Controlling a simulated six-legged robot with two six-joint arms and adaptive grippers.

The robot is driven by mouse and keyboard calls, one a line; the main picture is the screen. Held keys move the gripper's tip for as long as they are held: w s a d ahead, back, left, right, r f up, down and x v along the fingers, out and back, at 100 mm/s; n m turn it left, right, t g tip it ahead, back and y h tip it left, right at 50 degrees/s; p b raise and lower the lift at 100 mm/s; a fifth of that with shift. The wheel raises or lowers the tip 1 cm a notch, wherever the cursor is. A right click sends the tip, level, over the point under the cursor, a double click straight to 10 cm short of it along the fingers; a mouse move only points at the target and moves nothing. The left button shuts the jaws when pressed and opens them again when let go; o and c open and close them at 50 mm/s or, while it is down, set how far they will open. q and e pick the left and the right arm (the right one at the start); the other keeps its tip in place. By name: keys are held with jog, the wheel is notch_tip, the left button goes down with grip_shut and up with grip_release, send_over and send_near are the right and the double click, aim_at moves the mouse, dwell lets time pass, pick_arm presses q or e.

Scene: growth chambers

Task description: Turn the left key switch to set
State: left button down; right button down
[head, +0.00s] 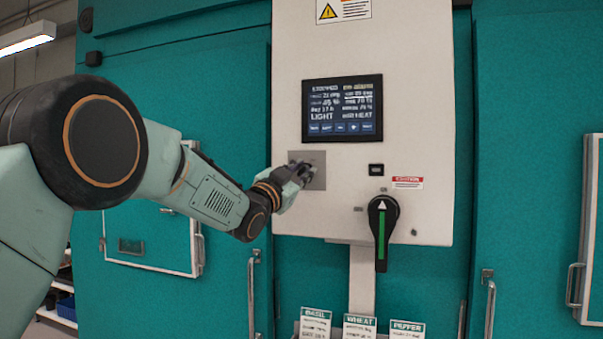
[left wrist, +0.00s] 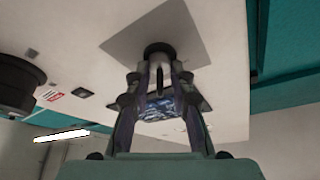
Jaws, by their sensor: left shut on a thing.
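The left key switch (left wrist: 158,50) sits on a square grey plate (left wrist: 133,38) in the left wrist view. The plate (head: 319,181) also shows in the head view, below the display on the white control panel (head: 420,110). My left gripper (head: 304,172) reaches it from the left and hides the switch there. In the left wrist view my left gripper (left wrist: 159,80) has its two fingers on either side of the key, shut on it. The key's set position cannot be read. My right gripper is out of view.
A black rotary handle (head: 381,245) with a green stripe juts from the panel's lower right. A small black button (head: 376,170) sits above it. The display (head: 342,107) is lit. Seed cards (head: 359,326) stand below. Teal doors (head: 530,130) flank the panel.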

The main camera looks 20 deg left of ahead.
pick_arm(q)
jog(key=shift+f, duration=0.2)
jog(key=c, duration=1.6)
grip_release()
jog(key=shift+o, duration=0.5)
jog(key=shift+s+r, duration=0.1)
jog(key=shift+r, duration=0.05)
jog(key=shift+s, duration=0.1)
jog(key=v, duration=1.2)
